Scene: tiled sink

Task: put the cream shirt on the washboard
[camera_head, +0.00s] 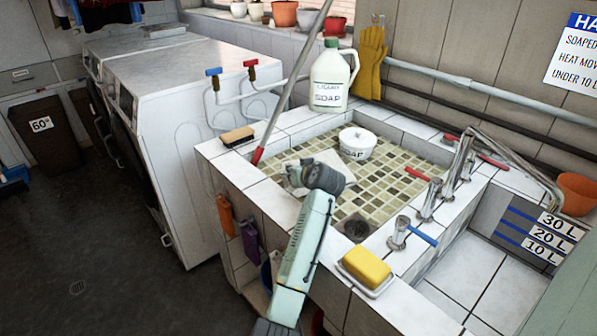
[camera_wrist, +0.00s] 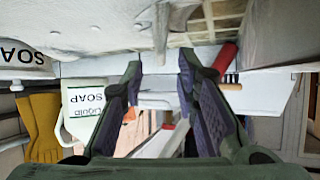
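My gripper (camera_head: 300,172) is low over the left part of the tiled sink basin (camera_head: 392,170). A whitish surface (camera_wrist: 70,20) fills the top of the upside-down wrist view, close to the fingers. I cannot make out the washboard for certain.
A white soap tub (camera_head: 357,143) stands in the basin. A soap jug (camera_head: 330,80), a brush (camera_head: 237,137) and a yellow sponge (camera_head: 366,266) are on the rim. A red-ended pole (camera_head: 285,95) leans at the left edge. Taps (camera_head: 430,200) line the right side.

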